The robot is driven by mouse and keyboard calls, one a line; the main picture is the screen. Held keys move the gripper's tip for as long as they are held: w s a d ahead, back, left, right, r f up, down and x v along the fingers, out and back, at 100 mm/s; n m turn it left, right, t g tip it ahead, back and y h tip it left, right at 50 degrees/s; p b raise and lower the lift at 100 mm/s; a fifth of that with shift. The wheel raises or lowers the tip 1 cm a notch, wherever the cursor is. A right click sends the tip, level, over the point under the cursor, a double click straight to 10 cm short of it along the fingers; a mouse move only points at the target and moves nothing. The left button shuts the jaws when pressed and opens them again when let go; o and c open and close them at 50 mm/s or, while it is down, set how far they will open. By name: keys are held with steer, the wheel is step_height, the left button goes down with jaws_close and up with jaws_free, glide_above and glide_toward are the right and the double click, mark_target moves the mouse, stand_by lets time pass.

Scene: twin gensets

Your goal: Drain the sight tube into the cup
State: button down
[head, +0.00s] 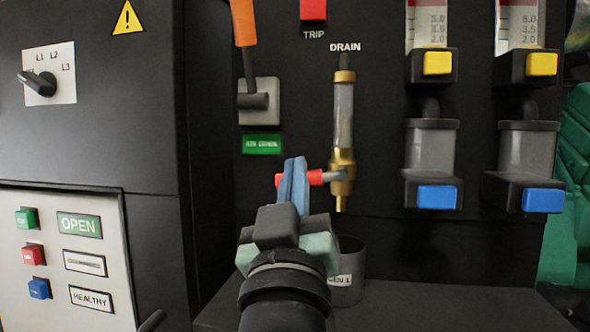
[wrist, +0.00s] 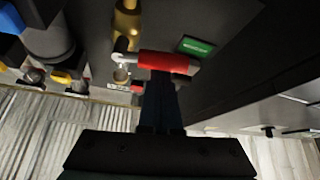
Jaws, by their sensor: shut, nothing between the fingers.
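The sight tube (head: 343,115) is a clear upright tube under the DRAIN label, and I cannot make out a liquid level in it. Its brass valve (head: 342,165) is at the bottom, with a spout pointing down. A red-sleeved lever (head: 315,177) sticks out sideways to the left; in the wrist view the lever (wrist: 165,63) lies across the fingertips. My gripper (head: 292,170) is shut and empty, its blue fingers overlapping the lever; I cannot tell if they touch it. The dark cup (head: 350,275) stands below the spout, partly hidden behind my gripper.
An orange-handled lever (head: 243,22) and a green label (head: 262,144) are left of the tube. Two clear bowls with blue blocks (head: 437,197) are on the right. A red TRIP button (head: 313,10) is above. A cabinet with a switch panel (head: 70,255) stands left.

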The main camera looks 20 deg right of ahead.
steer(key=shift+f+n+y+p, duration=0.2)
steer(key=shift+n+y+p, duration=0.1)
steer(key=shift+n+y, duration=0.5)
steer(key=shift+s+d+f+n+g+y+b, duration=0.6)
steer(key=shift+n+y, duration=0.7)
steer(key=shift+n, duration=1.5)
steer(key=shift+s+d+f+n+g+y+b, duration=0.1)
steer(key=shift+d+f+n+g+y, duration=0.3)
steer(key=shift+f+n+y, duration=1.55)
steer(key=shift+s+d+r+n+g+y+b, duration=0.3)
steer(key=shift+d+r+n+g+y, duration=0.25)
steer(key=shift+n, duration=3.1)
steer(key=shift+a+f, duration=0.15)
steer(key=shift+f, duration=0.05)
